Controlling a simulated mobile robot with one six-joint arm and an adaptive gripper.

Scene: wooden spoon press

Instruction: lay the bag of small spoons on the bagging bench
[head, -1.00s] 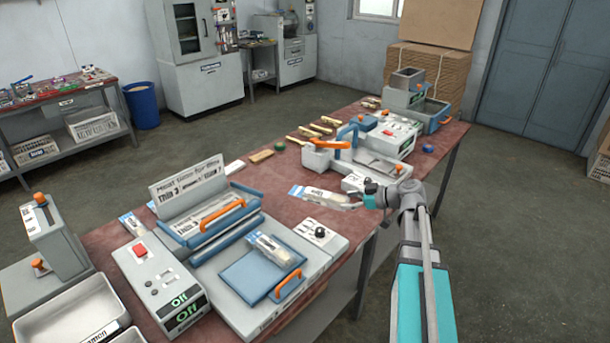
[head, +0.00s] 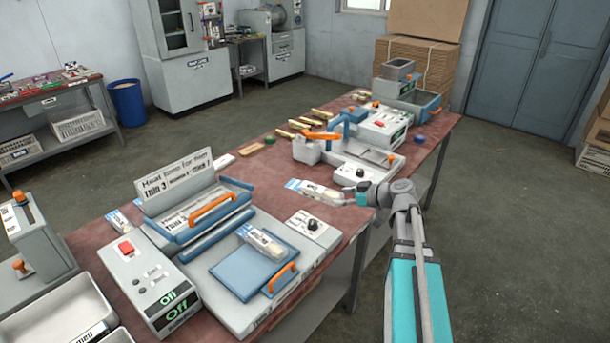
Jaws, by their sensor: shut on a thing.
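My gripper (head: 350,194) is shut on a clear bag of small spoons (head: 318,192) with a blue-and-white end. The bag points left and lies roughly level, over or very near the red-brown bench top (head: 255,180); I cannot tell if it touches. The fingertips are small in the head view. Another similar bag (head: 261,241) lies on the blue plate of the sealing machine (head: 213,262), and part of a further bag (head: 119,222) shows at that machine's back left. I cannot tell from a label which surface is the bagging bench.
A dial box (head: 313,226) stands just in front of the held bag. A grey press with an orange handle (head: 322,136) stands behind it. Several wooden pieces (head: 300,124) lie farther back. Bare bench top shows left of the bag. Open floor (head: 490,230) lies right.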

